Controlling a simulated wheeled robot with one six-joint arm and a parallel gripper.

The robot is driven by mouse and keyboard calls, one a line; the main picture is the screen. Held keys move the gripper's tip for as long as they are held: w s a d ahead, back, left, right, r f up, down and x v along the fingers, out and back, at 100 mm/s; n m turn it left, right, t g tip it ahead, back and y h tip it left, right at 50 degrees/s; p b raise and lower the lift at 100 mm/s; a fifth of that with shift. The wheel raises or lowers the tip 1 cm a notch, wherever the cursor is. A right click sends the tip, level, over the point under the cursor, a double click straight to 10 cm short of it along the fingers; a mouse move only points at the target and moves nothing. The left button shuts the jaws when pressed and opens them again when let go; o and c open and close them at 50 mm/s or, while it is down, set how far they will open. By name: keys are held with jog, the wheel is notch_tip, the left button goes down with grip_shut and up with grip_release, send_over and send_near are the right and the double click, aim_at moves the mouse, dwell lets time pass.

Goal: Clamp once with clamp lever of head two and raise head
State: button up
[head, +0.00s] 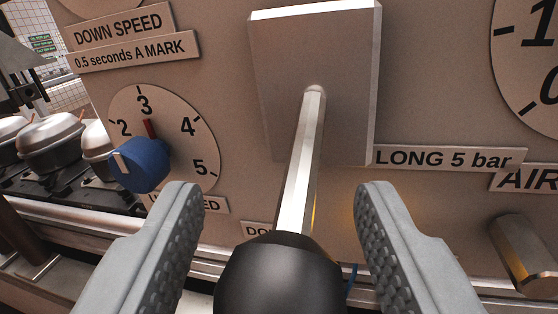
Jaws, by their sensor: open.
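A lever with a steel rod (305,165) and a black ball knob (279,276) sticks out from a square metal plate (318,60) on the panel. The knob points toward me and down, at the bottom centre of the view. My gripper (279,205) is open. Its two grey ribbed fingers stand left and right of the lever, with gaps to the rod on both sides. The bottom of the knob is cut off by the frame. No sign naming head two is readable here.
A blue knob (141,164) on a numbered dial (190,155) sits left of the lever. Signs read "DOWN SPEED" (130,25) and "LONG 5 bar" (440,158). A metal lever end (523,255) is at lower right. Compressors (52,145) stand beyond at left.

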jog(key=shift+w, duration=0.45)
grip_shut()
